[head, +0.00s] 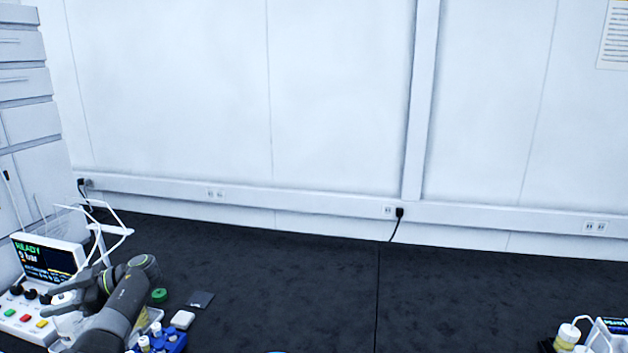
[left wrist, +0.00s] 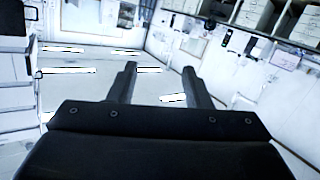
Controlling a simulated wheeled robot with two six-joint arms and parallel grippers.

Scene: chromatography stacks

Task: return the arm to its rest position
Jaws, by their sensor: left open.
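My left arm comes in at the lower left of the head view, bent over the bench. My left gripper (head: 76,290) points left, in front of a white instrument with a lit screen. In the left wrist view my left gripper (left wrist: 159,72) has its two dark fingers wide apart, with nothing between them. Behind the fingers that view shows only the room, tilted. My right gripper is in neither view.
The instrument (head: 48,256) shows "READY" and has coloured buttons. A blue rack (head: 173,341), a green cap (head: 159,295), a white square piece (head: 183,319) and a dark flat packet (head: 200,299) lie near my arm. The middle of the dark bench (head: 300,290) is clear.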

